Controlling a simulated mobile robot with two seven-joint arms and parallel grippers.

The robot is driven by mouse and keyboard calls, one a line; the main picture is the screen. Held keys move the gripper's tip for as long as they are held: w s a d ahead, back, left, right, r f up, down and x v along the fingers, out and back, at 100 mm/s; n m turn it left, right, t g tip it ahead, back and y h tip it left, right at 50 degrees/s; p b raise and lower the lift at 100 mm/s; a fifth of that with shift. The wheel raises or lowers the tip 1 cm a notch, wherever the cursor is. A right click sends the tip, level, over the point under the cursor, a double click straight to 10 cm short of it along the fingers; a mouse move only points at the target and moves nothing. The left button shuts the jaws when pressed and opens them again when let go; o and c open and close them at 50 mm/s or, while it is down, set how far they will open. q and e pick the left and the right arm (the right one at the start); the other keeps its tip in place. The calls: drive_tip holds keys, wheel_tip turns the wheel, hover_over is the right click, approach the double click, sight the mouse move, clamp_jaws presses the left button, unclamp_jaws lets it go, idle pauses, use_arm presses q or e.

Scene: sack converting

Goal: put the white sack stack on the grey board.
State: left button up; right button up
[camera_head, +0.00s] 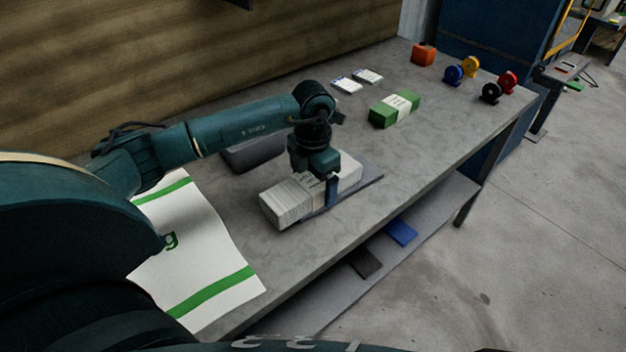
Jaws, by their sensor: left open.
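The white sack stack (284,205) lies flat at the middle of the table, long side running from lower left to upper right. The grey board (368,184) shows along the stack's front side and beyond its right end. Most of the stack appears to lie over the board, with its left end reaching past the board's visible edge; exact contact cannot be told. My left gripper (326,188) points down over the stack's middle, open, with one finger in front of the stack's near side. The other finger is hidden. My right gripper is not in view.
A dark grey block (252,152) sits behind my left arm. A green banded stack (395,109), white cards (347,85), an orange box (424,54) and coloured rolls (469,67) stand farther right. A large printed white sack (205,265) lies at left. The table's front edge is near.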

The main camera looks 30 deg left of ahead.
sight(312, 180)
use_arm(q)
drive_tip(key=shift+r, duration=0.25)
wheel_tip(312, 180, up, 12)
idle(0.3)
drive_tip(key=shift+s+f, duration=0.1)
drive_tip(key=shift+f, duration=0.05)
idle(0.4)
